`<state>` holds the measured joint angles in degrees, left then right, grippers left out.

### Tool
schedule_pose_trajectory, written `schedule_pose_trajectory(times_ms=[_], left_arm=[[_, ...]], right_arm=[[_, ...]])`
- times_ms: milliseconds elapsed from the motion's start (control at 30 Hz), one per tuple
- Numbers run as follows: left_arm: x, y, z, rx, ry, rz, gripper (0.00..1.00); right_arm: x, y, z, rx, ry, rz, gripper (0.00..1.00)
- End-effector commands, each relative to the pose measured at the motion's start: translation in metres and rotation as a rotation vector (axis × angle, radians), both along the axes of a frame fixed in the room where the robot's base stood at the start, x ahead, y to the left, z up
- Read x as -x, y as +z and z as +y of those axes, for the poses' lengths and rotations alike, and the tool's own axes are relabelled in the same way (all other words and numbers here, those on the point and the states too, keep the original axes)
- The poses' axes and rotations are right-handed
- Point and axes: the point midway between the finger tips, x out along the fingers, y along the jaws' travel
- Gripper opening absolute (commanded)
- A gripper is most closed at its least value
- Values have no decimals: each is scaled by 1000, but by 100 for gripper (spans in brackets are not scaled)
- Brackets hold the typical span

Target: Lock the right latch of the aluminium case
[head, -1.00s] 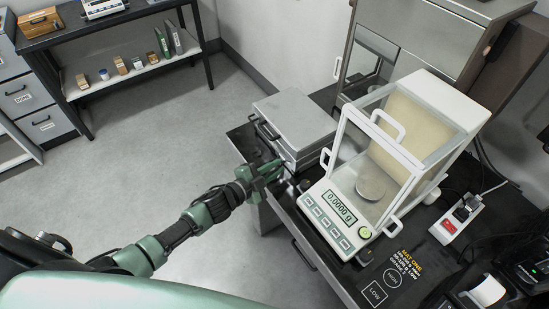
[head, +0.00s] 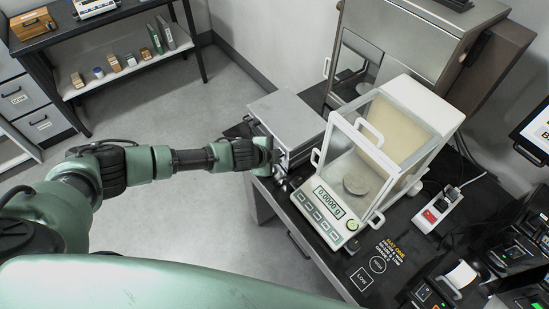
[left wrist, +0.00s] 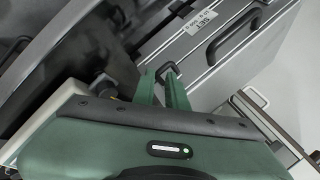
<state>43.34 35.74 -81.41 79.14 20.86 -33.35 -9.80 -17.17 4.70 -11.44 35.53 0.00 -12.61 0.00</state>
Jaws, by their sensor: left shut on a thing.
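The aluminium case (head: 290,115) is closed and lies flat on the dark table, left of the balance. In the left wrist view its grey side (left wrist: 205,62) shows a black carry handle (left wrist: 232,36) and a white label. My left gripper (head: 278,157) is at the case's front, at the end near the balance. In the left wrist view its green fingers (left wrist: 166,84) are shut on a small black part at the case side, which looks like the right latch (left wrist: 168,69). The fingers largely hide it, so I cannot tell whether it is locked. My right gripper is out of view.
The balance (head: 338,205) with its glass draft shield stands close to the right of the case. A power strip (head: 437,207) and a printer are farther right. A steel cabinet (head: 400,45) stands behind. The floor left of the table is clear.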

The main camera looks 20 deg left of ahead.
Motion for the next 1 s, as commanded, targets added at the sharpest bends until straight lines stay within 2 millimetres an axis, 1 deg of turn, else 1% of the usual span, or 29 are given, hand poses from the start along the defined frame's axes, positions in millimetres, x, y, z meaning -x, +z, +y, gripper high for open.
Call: schedule_pose_trajectory(times_ms=[33, 600, 633, 667, 700, 733, 1000], left_arm=[[-6, 2, 9, -21, 14, 4, 0], [-6, 2, 9, -44, 17, 30, 0], [-6, 2, 9, -44, 17, 30, 16], [-6, 2, 9, -44, 17, 30, 24], [-6, 2, 9, -43, 17, 30, 35], [-6, 2, 9, -43, 16, 31, 38], [-4, 1, 4, -36, 9, 32, 38]], right_arm=[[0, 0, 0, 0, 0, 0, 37], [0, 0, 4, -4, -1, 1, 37], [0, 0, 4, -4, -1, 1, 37], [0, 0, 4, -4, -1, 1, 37], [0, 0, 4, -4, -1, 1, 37], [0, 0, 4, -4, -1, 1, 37], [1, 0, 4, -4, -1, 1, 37]])
